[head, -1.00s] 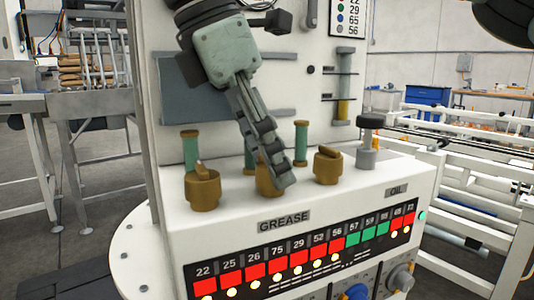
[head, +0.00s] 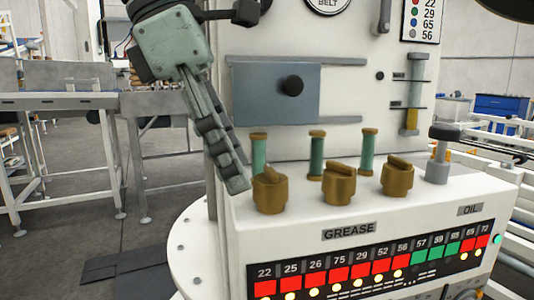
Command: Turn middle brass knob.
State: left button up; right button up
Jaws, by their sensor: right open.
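Three brass knobs stand in a row on the white console ledge above the GREASE label (head: 349,232). The middle brass knob (head: 339,186) is in full view, with its raised grip bar on top. The left knob (head: 270,192) and the right knob (head: 397,178) flank it. My right gripper (head: 234,184) hangs down from the upper left, its fingertips just left of the left knob in the picture. It is open and holds nothing, clear of the middle knob. My left gripper is not in view.
Several green cylinders with brass ends (head: 317,155) stand behind the knobs. A grey post with a dark cap (head: 438,155) stands at the ledge's right. A grey plate with a black knob (head: 291,86) is on the upright panel. Lit number displays (head: 370,268) line the front.

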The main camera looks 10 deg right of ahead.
aim_at(345, 172)
jog(key=shift+a, duration=0.2)
dwell(0.3)
